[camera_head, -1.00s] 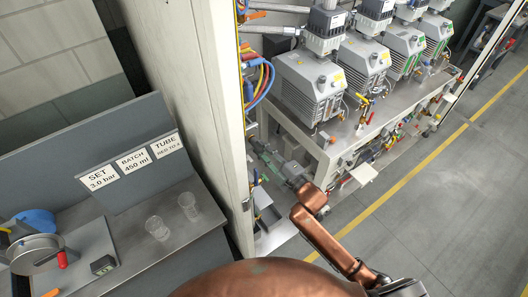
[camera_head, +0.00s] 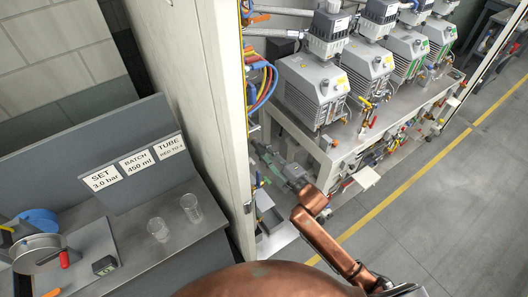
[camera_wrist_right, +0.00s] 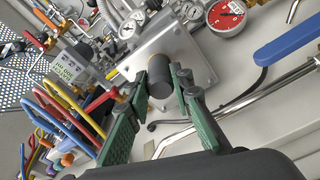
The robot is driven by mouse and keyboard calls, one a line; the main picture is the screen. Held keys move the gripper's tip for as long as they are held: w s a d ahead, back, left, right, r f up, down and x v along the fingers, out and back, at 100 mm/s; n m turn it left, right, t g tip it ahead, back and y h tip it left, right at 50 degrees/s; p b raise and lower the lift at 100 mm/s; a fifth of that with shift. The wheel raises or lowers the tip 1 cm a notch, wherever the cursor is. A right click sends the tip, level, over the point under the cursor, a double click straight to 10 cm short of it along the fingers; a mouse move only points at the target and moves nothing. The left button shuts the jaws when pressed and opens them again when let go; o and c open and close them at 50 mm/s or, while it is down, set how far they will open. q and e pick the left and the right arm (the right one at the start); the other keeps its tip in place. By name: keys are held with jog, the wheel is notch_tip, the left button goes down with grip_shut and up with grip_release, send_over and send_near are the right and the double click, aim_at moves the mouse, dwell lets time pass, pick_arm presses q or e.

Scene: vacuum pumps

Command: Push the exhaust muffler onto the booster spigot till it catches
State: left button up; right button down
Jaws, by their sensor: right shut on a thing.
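In the right wrist view a dark grey cylinder, which I take to be the exhaust muffler (camera_wrist_right: 161,88), sits between the green fingertips of my right gripper (camera_wrist_right: 163,82). The gripper is shut on it. One round end of the muffler faces the camera. Its far end points at a light grey block with a square face plate (camera_wrist_right: 192,57), and the body hides the booster spigot. I cannot tell whether the muffler touches it. In the head view my right gripper (camera_head: 268,157) reaches in beside the pump bench, small and partly lost among the equipment. My left gripper is not in view.
Gauges (camera_wrist_right: 225,16), a blue lever handle (camera_wrist_right: 286,41) and a bright metal pipe (camera_wrist_right: 245,99) surround the block. Coloured looped handles (camera_wrist_right: 62,105) crowd the left. In the head view several pumps (camera_head: 312,88) stand on the bench beside a tall cabinet panel (camera_head: 195,90).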

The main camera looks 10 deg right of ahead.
jog(key=c, duration=1.6)
grip_release()
jog(key=shift+w, duration=0.1)
jog(key=v, duration=1.2)
jog(key=shift+a, duration=0.1)
